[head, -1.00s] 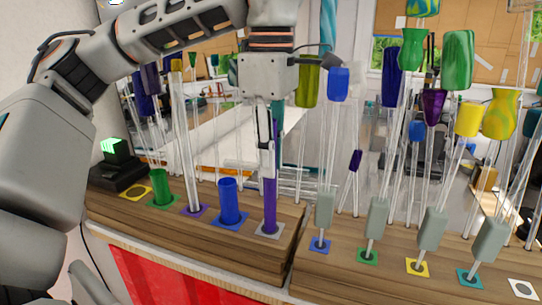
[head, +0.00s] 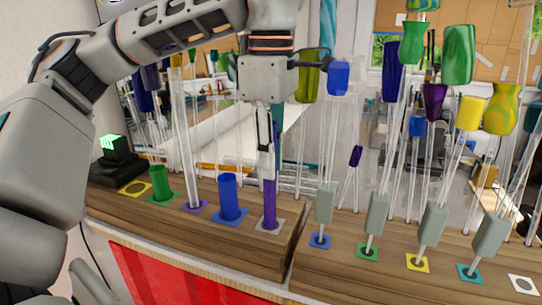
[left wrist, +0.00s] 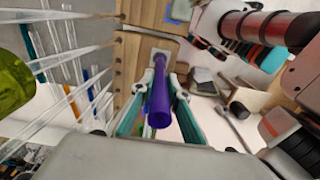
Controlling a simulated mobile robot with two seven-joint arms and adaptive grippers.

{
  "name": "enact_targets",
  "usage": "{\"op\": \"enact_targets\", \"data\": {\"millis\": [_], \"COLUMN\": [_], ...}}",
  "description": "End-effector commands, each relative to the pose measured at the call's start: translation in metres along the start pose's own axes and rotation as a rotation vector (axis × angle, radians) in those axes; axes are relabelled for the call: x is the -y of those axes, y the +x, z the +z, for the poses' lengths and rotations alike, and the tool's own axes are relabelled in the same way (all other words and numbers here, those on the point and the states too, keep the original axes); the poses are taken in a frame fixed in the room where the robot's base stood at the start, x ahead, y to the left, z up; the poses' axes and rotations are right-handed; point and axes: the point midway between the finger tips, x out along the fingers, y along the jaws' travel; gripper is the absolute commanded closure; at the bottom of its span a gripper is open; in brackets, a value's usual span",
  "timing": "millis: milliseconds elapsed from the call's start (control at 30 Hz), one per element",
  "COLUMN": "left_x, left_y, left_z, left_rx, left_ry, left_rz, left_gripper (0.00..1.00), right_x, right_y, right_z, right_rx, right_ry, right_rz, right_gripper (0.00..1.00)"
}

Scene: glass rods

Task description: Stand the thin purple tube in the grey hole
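The thin purple tube (head: 269,195) stands nearly upright on the front left wooden block, its lower end at the hole in the grey square (head: 264,227). The hole's rim is mostly hidden by the tube, so I cannot tell how deep it sits. My left gripper (head: 265,160) points down from above with its fingers along the tube's sides. In the left wrist view the purple tube (left wrist: 160,105) runs away between the two fingers (left wrist: 162,80), which look closed on it. My right gripper is not in view.
A blue tube (head: 229,198), a green tube (head: 158,184) and a clear rod (head: 187,150) stand to the left. Several clear rods with grey-green grips (head: 376,214) stand close on the right block. The yellow square (head: 135,189) at the left is empty.

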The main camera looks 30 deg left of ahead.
Motion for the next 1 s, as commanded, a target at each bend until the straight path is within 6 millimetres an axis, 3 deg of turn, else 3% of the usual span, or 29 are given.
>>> {"op": "enact_targets", "data": {"millis": [367,1000], "left_x": [0.000,0.000], "left_y": [-0.001,-0.045], "left_z": [0.000,0.000], "left_rx": [0.000,0.000], "left_ry": [0.000,0.000], "left_rz": [0.000,0.003], "left_gripper": [0.78,0.78], "right_x": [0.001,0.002], "right_y": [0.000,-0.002], "right_z": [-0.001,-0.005], "right_rx": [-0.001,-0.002], "right_ry": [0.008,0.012], "right_rz": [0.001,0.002], "right_gripper": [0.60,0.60]}}
